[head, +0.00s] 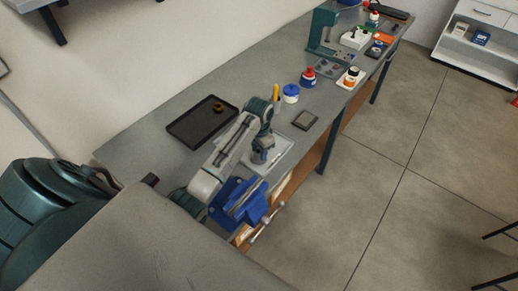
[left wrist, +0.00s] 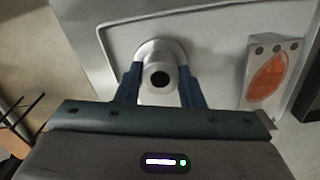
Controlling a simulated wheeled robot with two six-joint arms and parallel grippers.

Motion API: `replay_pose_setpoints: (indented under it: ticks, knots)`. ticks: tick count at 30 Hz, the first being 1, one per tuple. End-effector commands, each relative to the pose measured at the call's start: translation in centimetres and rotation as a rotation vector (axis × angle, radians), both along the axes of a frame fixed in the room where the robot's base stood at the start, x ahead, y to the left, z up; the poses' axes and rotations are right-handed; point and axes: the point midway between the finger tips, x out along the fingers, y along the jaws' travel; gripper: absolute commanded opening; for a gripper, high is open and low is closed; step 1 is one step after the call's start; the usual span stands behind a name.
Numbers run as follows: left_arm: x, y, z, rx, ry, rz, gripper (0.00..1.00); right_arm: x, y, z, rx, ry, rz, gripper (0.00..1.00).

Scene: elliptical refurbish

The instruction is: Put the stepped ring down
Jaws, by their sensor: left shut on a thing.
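The stepped ring (left wrist: 158,52) is a pale grey metal piece with a wide flange and a narrower collar around a dark hole. It shows in the left wrist view, between the two blue fingers of my left gripper (left wrist: 160,82), which is shut on it. In the head view my left gripper (head: 259,156) points down over a light tray (head: 284,161) on the bench; the ring is not clearly visible there. The tray's pale surface (left wrist: 215,35) lies behind the ring in the wrist view. I cannot tell whether the ring touches it. My right gripper is not in view.
A blue vise (head: 240,199) is at the bench's front edge, close to my left arm. A black tray (head: 192,127) holds a small brass-coloured part (head: 218,107). A block with an orange oval (left wrist: 268,78) is right of the ring. Bottles and a green press (head: 322,32) stand farther back.

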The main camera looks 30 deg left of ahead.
Motion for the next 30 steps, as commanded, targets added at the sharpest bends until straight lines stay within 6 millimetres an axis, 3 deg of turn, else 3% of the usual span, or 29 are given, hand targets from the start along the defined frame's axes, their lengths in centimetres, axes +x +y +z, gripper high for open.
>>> replay_pose_setpoints:
  ticks: [5,13,14,16,26,30]
  knots:
    - [0.0,0.0,-0.7,0.000,-0.002,-0.001,0.04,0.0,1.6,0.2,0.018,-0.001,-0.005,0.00]
    - [0.0,0.0,-1.0,0.001,-0.001,0.000,0.04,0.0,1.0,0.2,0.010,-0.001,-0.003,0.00]
    - [0.0,0.0,-1.0,0.001,-0.001,0.000,0.41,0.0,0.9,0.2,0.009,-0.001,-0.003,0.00]
    - [0.0,0.0,-1.0,0.001,-0.001,0.000,0.54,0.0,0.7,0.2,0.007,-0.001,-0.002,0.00]
    - [0.0,0.0,-0.8,0.001,-0.001,0.000,0.56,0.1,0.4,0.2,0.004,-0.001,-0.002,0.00]
    - [0.9,0.4,0.7,0.001,-0.003,0.001,0.56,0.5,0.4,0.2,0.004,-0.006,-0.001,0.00]
